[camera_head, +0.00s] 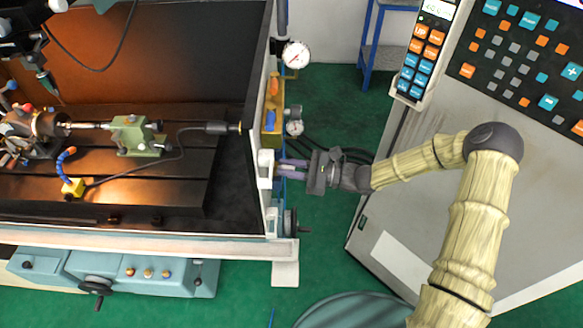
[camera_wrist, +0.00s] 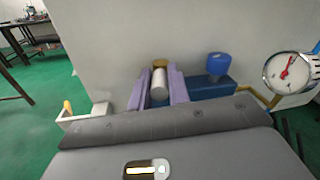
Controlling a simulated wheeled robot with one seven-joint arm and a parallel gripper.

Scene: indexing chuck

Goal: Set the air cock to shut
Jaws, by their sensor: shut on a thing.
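My gripper (camera_head: 281,168) reaches from the right to the outer side wall of the machine in the head view. In the wrist view my gripper (camera_wrist: 158,85) has its two purple fingers on either side of a pale grey cylindrical handle with a brass end, which looks like the air cock (camera_wrist: 160,80). The fingers are closed on it. It sits beside a blue block (camera_wrist: 205,88) on the pale wall. The fingers and palm hide its lower part, so its exact setting cannot be told. In the head view it is too small and covered to make out.
A blue knob (camera_wrist: 217,65) stands close to the right finger, with a pressure gauge (camera_wrist: 288,75) further right. A white bracket (camera_wrist: 88,116) is at the left.

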